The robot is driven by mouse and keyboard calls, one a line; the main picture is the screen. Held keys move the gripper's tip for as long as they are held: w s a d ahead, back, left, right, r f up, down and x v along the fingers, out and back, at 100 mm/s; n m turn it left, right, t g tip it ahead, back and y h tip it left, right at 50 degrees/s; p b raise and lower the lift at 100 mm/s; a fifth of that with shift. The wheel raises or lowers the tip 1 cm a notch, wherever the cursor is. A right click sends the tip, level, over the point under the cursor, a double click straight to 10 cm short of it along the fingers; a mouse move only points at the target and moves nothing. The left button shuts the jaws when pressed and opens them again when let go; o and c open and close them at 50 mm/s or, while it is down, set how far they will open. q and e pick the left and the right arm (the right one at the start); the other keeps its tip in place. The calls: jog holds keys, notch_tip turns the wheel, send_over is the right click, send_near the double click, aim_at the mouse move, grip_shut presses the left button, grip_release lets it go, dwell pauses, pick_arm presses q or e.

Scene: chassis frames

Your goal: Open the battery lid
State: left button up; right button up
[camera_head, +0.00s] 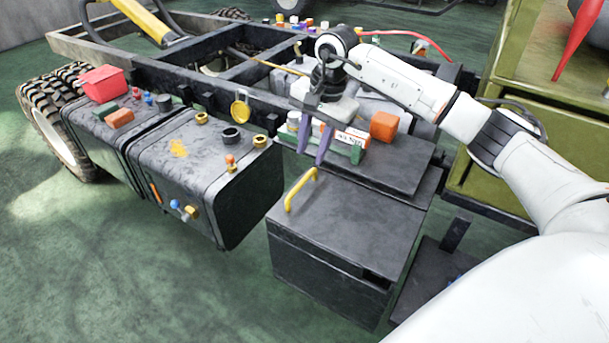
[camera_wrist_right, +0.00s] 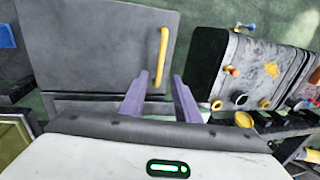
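The battery lid (camera_head: 345,232) is the dark grey top of a box at the front of the chassis, and it lies flat. A yellow handle (camera_head: 301,190) stands on it near its left back edge. In the right wrist view the lid (camera_wrist_right: 100,45) fills the upper left, with the yellow handle (camera_wrist_right: 161,58) upright near its right side. My right gripper (camera_head: 317,160) points down just behind the handle, apart from it. Its two purple fingers (camera_wrist_right: 158,95) are spread with nothing between them. My left gripper is not in view.
A dark tank (camera_head: 215,190) with yellow caps stands left of the box. An olive cabinet (camera_head: 545,130) stands at the right. The green floor in front is clear.

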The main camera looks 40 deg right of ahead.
aim_at(303, 181)
jog(key=f, duration=0.3)
jog(key=w+f, duration=0.1)
jog(key=f, duration=0.2)
jog(key=a+f, duration=0.1)
jog(key=f, duration=0.2)
jog(key=shift+w, duration=0.3)
jog(key=shift+c, duration=0.4)
grip_shut()
